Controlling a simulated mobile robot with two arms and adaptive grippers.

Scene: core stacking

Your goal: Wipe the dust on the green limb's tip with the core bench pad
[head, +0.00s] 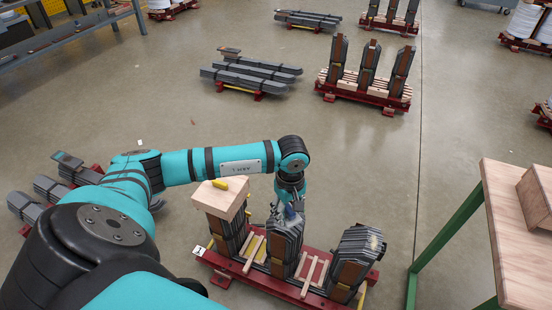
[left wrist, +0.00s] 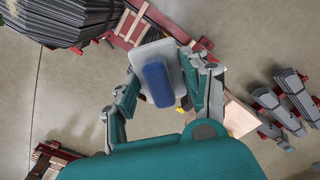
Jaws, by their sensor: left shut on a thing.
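My left gripper (head: 289,203) is shut on the core bench pad, which has a blue grip (left wrist: 157,82) over a pale grey body (left wrist: 150,57). In the left wrist view the fingers stand on both sides of the pad. The pad is at the top of the middle limb (head: 283,240) of the near core; I cannot tell if it touches. The right limb (head: 352,265) has a pale dusty-looking patch on its top. It also shows in the left wrist view (left wrist: 60,18). No limb reads clearly as green. The middle tip is mostly hidden. My right gripper is out of view.
A wooden block (head: 220,198) with a yellow thing (head: 220,184) on it covers the left limb. Red frame rails (head: 235,268) carry the core. A wooden-topped table (head: 510,240) stands at right. Other cores and grey stacks (head: 250,75) lie behind, with clear floor between.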

